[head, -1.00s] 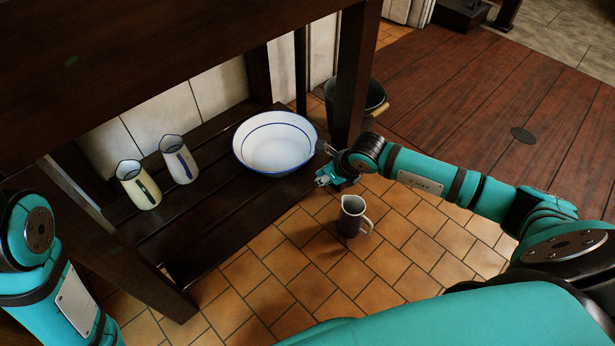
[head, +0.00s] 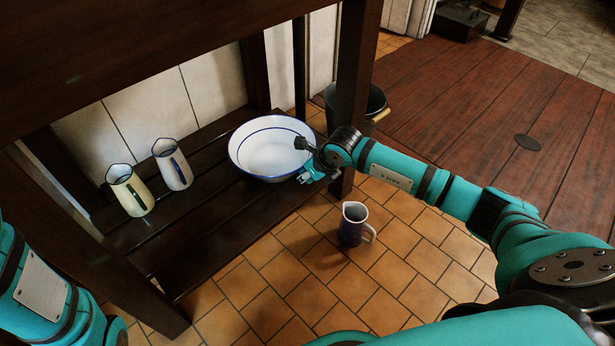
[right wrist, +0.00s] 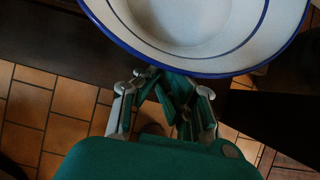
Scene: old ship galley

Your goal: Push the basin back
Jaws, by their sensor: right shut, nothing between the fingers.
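The basin (head: 262,160) is white enamel with a blue rim and a blue inner ring. It sits upright on the dark slatted lower shelf (head: 222,205), toward its right end. My right gripper (head: 304,162) is shut and empty at the basin's right front side. In the right wrist view the basin's rim (right wrist: 190,66) curves just beyond my right gripper's fingers (right wrist: 165,92); I cannot tell whether they touch it. My left arm shows only at the lower left of the head view, with its gripper out of view.
Two pitchers, one cream (head: 132,190) and one pale grey (head: 175,165), stand left of the basin on the shelf. A dark jug (head: 352,226) stands on the tiled floor in front. A table leg (head: 357,80) and a black bucket (head: 350,103) are to the right.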

